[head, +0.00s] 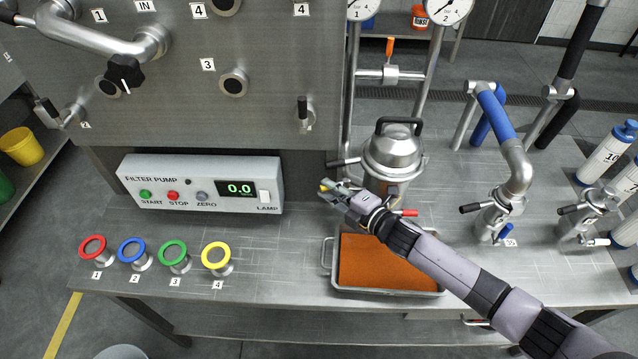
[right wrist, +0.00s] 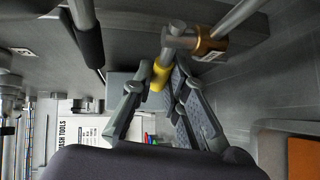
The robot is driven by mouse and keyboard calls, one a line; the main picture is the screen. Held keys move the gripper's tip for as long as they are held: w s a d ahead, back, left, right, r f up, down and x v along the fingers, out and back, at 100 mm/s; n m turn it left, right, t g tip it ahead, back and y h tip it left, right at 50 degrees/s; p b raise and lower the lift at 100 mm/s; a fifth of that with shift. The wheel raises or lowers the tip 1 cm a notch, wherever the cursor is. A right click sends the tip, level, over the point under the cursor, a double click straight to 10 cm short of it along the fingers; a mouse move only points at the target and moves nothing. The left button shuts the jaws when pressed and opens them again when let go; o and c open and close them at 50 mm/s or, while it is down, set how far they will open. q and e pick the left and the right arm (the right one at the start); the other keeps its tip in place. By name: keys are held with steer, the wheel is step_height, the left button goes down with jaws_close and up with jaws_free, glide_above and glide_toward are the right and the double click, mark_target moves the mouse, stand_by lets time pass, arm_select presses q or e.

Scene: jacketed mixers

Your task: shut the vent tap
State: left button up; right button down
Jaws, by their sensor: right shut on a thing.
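The vent tap shows best in the right wrist view, with a brass body (right wrist: 211,43), a grey stem and a yellow-sleeved lever (right wrist: 160,77). My right gripper (right wrist: 163,70) is shut on this yellow lever, one finger on each side. In the head view my right gripper (head: 335,190) is at the left side of the steel filter vessel (head: 394,153), with a bit of the yellow lever (head: 325,185) showing at its fingertips. The tap's body is hidden there behind my gripper and wrist. My left gripper is not in view.
A black-handled lever (head: 343,162) sticks out just above my right gripper. A red-tipped handle (head: 406,213) is below the vessel. A tray (head: 328,258) with an orange bottom lies under my right arm. The filter pump box (head: 150,168) stands left; the bench between is clear.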

steer(key=shift+s, duration=0.1)
steer(key=c, duration=1.6)
jaws_free()
steer(key=shift+o, duration=0.2)
steer(key=shift+d, duration=0.1)
steer(key=v, duration=1.2)
steer(key=shift+c, duration=0.2)
